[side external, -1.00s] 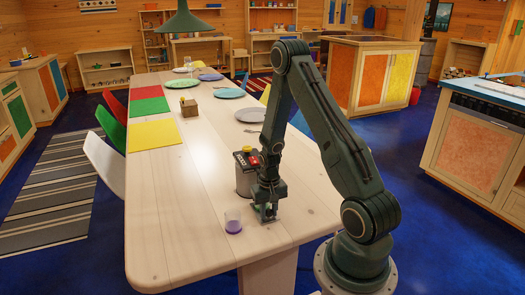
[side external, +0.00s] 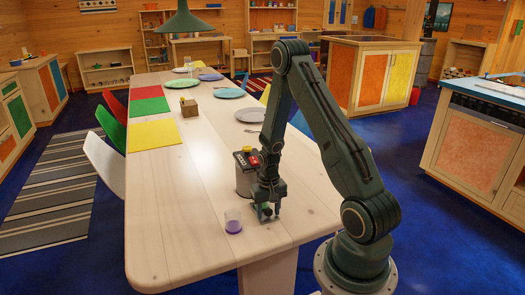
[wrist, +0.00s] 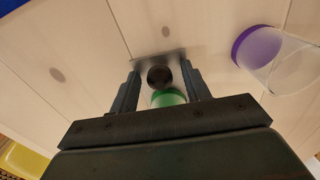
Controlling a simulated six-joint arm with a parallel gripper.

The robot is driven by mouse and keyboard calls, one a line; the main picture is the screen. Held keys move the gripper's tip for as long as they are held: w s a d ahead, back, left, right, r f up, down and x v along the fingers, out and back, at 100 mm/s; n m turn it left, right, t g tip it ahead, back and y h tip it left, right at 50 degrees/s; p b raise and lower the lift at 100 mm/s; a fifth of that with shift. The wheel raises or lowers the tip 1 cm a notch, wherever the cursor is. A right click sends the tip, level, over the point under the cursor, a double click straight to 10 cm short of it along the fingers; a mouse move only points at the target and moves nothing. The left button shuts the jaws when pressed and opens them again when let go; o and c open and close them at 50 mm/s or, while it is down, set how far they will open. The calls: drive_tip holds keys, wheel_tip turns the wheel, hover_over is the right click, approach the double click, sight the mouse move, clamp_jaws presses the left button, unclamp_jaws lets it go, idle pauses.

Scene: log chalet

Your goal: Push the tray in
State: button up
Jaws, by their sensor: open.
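My gripper (side external: 265,212) is low over the near part of the wooden table, in front of a grey canister-like appliance (side external: 244,180) with a black top and red and yellow parts. In the wrist view my gripper (wrist: 158,80) is open. Between and just beyond its fingers show a thin grey metal plate (wrist: 146,61), a dark round knob-like part (wrist: 160,77) and a green rounded piece (wrist: 168,98). I cannot tell whether this plate is the tray, or whether the fingers touch it. In the side view the arm hides this area.
Plates, colored mats and a small wooden box (side external: 189,108) lie farther back. The near left tabletop is clear.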

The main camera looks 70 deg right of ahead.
drive_tip(key=shift+r, duration=0.15)
drive_tip(key=shift+r, duration=2.85)
drive_tip(key=shift+w+a+r, duration=0.15)
drive_tip(key=shift+r, duration=0.2)
drive_tip(key=w+a+r+n+t+h, duration=0.1)
drive_tip(key=a+r+n, duration=0.1)
drive_tip(key=a+r, duration=0.55)
drive_tip(key=a+r+n+t, duration=0.15)
drive_tip(key=a+r, duration=0.25)
drive_tip(key=r, duration=0.6)
drive_tip(key=s+a+r+n+t+y, duration=0.1)
drive_tip(key=s+a+r+n+t, duration=0.2)
drive_tip(key=s+a+r+n, duration=0.3)
drive_tip(key=shift+s+a+r, duration=2.4)
drive_tip(key=shift+s+a, duration=0.45)
drive_tip(key=shift+a, duration=0.1)
